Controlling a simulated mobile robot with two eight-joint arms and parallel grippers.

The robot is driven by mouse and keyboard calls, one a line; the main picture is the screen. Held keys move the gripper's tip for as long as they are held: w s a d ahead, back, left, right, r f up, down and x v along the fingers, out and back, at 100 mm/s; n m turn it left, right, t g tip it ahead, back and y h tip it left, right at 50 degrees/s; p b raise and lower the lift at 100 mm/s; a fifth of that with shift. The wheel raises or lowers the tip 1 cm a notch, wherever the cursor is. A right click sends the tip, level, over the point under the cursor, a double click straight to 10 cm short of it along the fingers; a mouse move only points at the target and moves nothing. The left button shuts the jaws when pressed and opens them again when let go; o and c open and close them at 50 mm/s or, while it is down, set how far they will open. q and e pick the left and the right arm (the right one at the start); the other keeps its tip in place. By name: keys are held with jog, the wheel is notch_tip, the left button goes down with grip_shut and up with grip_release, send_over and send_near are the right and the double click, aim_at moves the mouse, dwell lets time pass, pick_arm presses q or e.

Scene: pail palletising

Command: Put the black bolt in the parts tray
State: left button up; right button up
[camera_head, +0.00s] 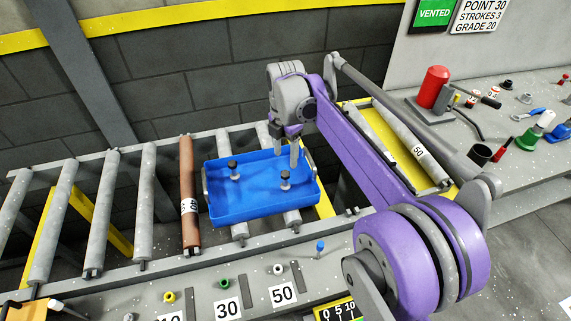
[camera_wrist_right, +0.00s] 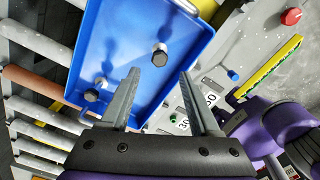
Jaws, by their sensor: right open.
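The blue parts tray (camera_head: 222,213) rests on the roller conveyor and also shows in the right wrist view (camera_wrist_right: 120,38). Two black-topped bolts stand in it: one bolt (camera_head: 233,168) at the left and another bolt (camera_head: 285,181) at the right. Both also show in the right wrist view, one bolt (camera_wrist_right: 159,56) just beyond the fingertips and the other bolt (camera_wrist_right: 94,94) farther left. My right gripper (camera_head: 287,148) is open and empty above the tray's right part, apart from the bolts; its fingers show in the right wrist view (camera_wrist_right: 159,78). My left gripper is not in view.
The conveyor has grey rollers and a brown roller (camera_head: 187,180). The bench in front holds a green ring (camera_head: 224,284), a blue-topped pin (camera_head: 320,247) and number labels. A red cylinder (camera_head: 434,87) and several tools stand on the right bench. My purple arm covers the middle right.

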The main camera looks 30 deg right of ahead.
notch_tip(320, 180, up, 5)
jog(key=s+a+f+m+t, duration=0.2)
jog(key=s+a+f+m, duration=0.3)
jog(key=s+m, duration=0.5)
jog(key=s+a+f+m+t, duration=0.3)
jog(key=s+a+f+m, duration=0.2)
jog(key=s+f+m, duration=0.4)
jog(key=shift+s+a+f+m, duration=0.2)
jog(key=shift+s+f+m, duration=0.1)
jog(key=shift+s+m, duration=0.65)
jog(key=shift+s, duration=0.1)
jog(key=shift+c, duration=1)
